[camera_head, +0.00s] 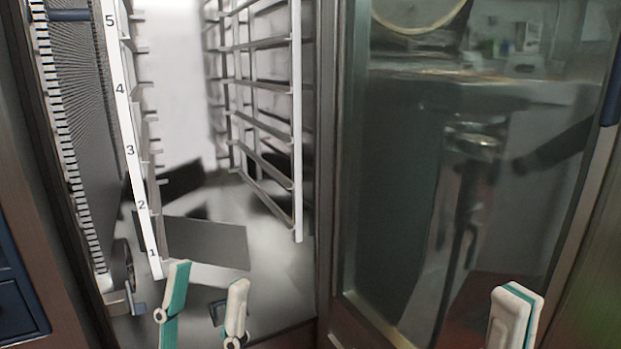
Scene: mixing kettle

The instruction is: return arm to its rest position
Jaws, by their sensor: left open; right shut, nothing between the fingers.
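My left gripper (204,298) shows at the bottom, left of centre. Its two white and teal fingers point up and stand apart, with nothing between them. It is in front of the lower part of an open cabinet with racks (297,140). My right gripper (516,302) shows at the bottom right, its white and teal fingers together and empty. It is in front of a glass panel (400,190). Most of both arms is out of view.
A white strip numbered 1 to 5 (137,165) runs down the cabinet's left side. A dark flat plate (206,242) is low inside the cabinet. A dark frame post (326,150) stands between cabinet and glass. The glass carries reflections.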

